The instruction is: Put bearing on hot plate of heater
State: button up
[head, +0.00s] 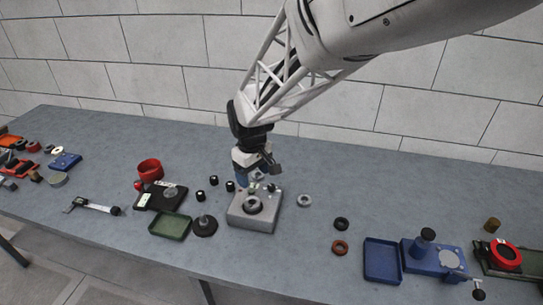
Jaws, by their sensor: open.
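A grey box-shaped heater (241,221) stands near the front middle of the table. On its top is a dark round plate with a ring-shaped part (254,205), which looks like a bearing lying on the hot plate. I cannot tell for certain whether this ring is separate from the plate. My gripper (256,180) points down just above and behind the heater's rear edge. It is open, and I see nothing held in it. A loose light-grey ring (304,200) lies on the table to the right of the heater.
Several small black cylinders (214,181) and a dark round stand (204,226) are left of the heater, beside a green tray (171,225). A black ring (341,223), a reddish ring (340,247) and a blue tray (382,261) are right. The table (320,180) is clear behind them.

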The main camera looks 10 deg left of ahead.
jog(key=shift+r, duration=0.2)
dwell(0.7)
jog(key=s+d+r+m, duration=0.2)
jog(key=d+r, duration=0.2)
jog(key=d, duration=0.4)
jog(key=s+d+r+m+t, duration=0.1)
jog(key=s+d+r+m, duration=0.15)
jog(key=d, duration=0.55)
jog(key=s+d+r+m, duration=0.2)
jog(key=s+d+r, duration=0.15)
jog(key=d, duration=0.45)
jog(key=s+d+r+m+t, duration=0.1)
jog(key=s+d+m, duration=0.4)
jog(key=s+d, duration=0.9)
jog(key=shift+s+d+r+m+t, duration=0.15)
jog(key=shift+s+r+m+t, duration=0.25)
jog(key=shift+r, duration=0.25)
jog(key=shift+c, duration=0.2)
